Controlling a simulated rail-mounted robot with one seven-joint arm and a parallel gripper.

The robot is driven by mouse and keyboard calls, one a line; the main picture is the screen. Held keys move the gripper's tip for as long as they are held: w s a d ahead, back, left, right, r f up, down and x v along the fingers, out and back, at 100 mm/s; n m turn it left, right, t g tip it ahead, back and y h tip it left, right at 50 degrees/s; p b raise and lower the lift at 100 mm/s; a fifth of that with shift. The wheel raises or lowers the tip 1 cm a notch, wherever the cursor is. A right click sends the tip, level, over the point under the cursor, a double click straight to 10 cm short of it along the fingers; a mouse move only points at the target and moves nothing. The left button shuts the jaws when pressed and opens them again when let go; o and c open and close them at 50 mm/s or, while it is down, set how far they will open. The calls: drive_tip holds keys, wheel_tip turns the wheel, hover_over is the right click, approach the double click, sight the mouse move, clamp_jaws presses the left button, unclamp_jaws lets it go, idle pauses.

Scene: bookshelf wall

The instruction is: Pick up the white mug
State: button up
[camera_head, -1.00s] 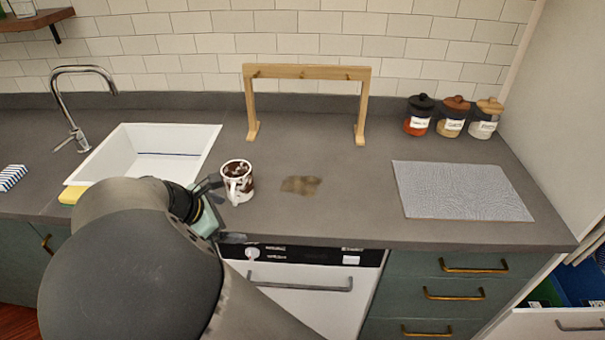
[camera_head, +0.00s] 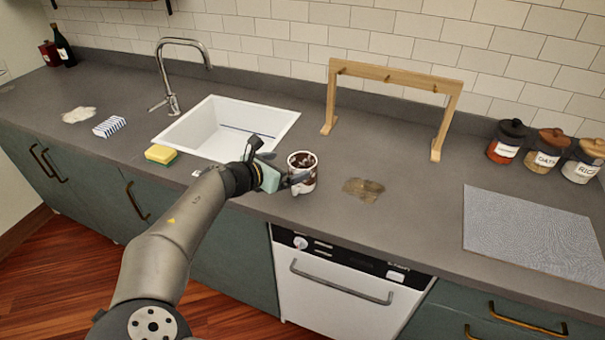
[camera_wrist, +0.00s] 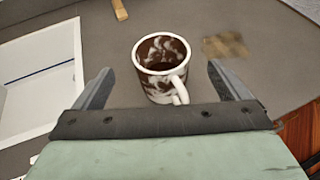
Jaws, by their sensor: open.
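The white mug (camera_head: 302,173) with brown stains stands upright on the grey counter, right of the sink, in the head view. In the wrist view the mug (camera_wrist: 162,68) is ahead of my gripper, between the lines of the two fingers, with its handle turned toward the lower right. Brown residue shows inside it. My gripper (camera_wrist: 162,88) is open, one finger to each side of the mug; I cannot tell whether either touches it. In the head view my gripper (camera_head: 277,160) is beside the mug's left side, and one finger partly overlaps the mug.
A white sink (camera_head: 205,128) with a faucet (camera_head: 172,80) lies left. A sponge (camera_head: 161,154) is near the front edge. A wooden rack (camera_head: 393,75) stands behind. A brown stain (camera_head: 364,188) and a grey mat (camera_head: 530,232) lie to the right. Jars (camera_head: 548,150) stand at the back right.

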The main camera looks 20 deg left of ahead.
sight(310, 159)
drive_tip(key=p+x, duration=0.1)
drive_tip(key=x, duration=0.5)
drive_tip(key=shift+p, duration=0.35)
drive_tip(key=shift+w+d+f, duration=0.2)
drive_tip(key=shift+w+f, duration=0.05)
drive_tip(key=shift+w, duration=0.2)
drive_tip(key=c, duration=1.7)
